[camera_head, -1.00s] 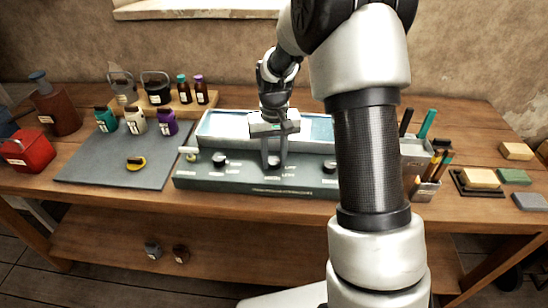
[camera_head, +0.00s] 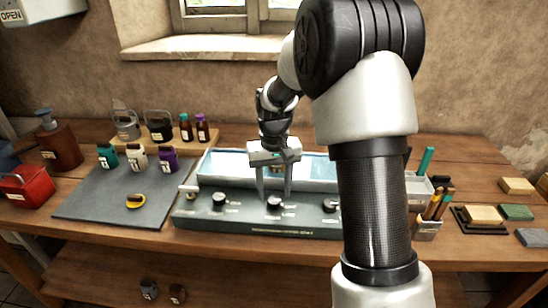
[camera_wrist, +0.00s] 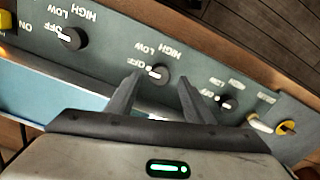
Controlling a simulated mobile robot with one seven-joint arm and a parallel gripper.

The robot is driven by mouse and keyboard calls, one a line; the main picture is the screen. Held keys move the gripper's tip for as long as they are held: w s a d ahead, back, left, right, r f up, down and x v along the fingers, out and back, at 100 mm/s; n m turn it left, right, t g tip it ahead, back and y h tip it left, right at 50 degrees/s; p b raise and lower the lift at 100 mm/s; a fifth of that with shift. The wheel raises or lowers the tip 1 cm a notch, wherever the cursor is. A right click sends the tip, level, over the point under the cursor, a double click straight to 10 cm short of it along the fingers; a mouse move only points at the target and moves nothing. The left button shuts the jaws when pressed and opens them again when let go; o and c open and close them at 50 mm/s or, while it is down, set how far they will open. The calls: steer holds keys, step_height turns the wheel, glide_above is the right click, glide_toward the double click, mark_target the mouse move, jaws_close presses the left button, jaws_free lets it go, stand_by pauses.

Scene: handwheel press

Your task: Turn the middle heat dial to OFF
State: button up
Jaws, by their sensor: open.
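The middle heat dial (camera_head: 274,202) is a round black knob on the front of the grey-green press panel (camera_head: 240,226). It also shows in the wrist view (camera_wrist: 160,74), where its white pointer mark is on the side of the OFF lettering. LOW and HIGH are printed further round it. My gripper (camera_head: 274,198) is open, with one finger to each side of the middle dial. In the wrist view my gripper (camera_wrist: 160,79) has its fingertips spread with the dial between and just beyond them. I see no clear contact.
The left dial (camera_head: 218,199) and the right dial (camera_head: 330,205) flank the middle one; my arm stands close to the right one. A pale blue tray (camera_head: 225,163) lies behind the panel. A grey mat (camera_head: 100,195) with small bottles is at left, a pen holder (camera_head: 428,228) at right.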

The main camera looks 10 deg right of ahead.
mark_target(274, 201)
step_height(274, 201, up, 14)
steer(key=p, duration=0.1)
stand_by(0.4)
steer(key=s+r+t+p, duration=0.2)
steer(key=s+r, duration=0.4)
steer(key=s, duration=0.6)
steer(key=s+r+t+p, duration=0.3)
steer(key=s+r+p, duration=0.2)
steer(key=s, duration=0.8)
step_height(274, 201, up, 2)
steer(key=shift+t, duration=0.3)
